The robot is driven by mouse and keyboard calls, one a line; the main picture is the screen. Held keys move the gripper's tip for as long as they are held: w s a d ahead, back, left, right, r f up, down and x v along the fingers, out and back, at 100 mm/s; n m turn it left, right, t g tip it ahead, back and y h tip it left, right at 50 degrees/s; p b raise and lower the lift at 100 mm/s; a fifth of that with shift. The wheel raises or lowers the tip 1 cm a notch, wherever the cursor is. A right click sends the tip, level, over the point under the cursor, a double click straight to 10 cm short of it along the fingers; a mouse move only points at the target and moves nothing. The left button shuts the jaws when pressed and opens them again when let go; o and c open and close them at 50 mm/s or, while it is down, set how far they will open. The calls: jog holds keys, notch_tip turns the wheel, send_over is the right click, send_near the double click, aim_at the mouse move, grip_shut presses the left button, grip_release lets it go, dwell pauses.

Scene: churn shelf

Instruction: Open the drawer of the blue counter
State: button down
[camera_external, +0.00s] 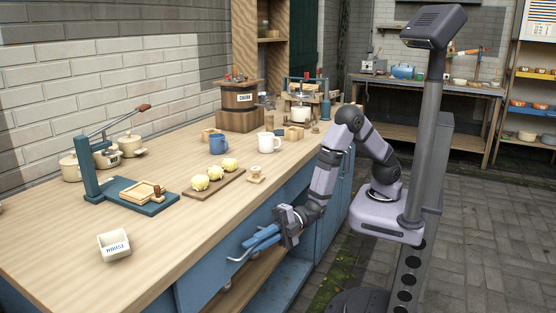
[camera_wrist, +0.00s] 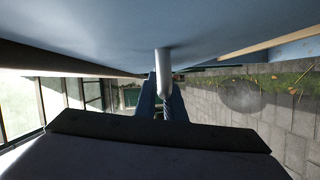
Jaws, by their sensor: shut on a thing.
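The blue counter (camera_external: 335,195) has a light wooden top and runs along the wall at the left. My gripper (camera_external: 262,240) is at its front side, below the top's edge. Its blue fingers are shut on the metal drawer handle (camera_external: 238,258). In the wrist view the rounded end of the handle (camera_wrist: 163,72) sits between my fingers (camera_wrist: 164,100), close to a blue panel (camera_wrist: 120,25). I cannot tell from these views whether the drawer stands out from the counter front. Part of the handle is hidden by the fingers.
An open shelf lies below my gripper. The paved floor (camera_external: 460,240) at right is clear.

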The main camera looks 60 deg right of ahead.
jog(key=s, duration=2.4)
jog(key=c, duration=1.8)
grip_release()
jog(key=shift+c, duration=0.2)
jog(key=shift+r, duration=0.1)
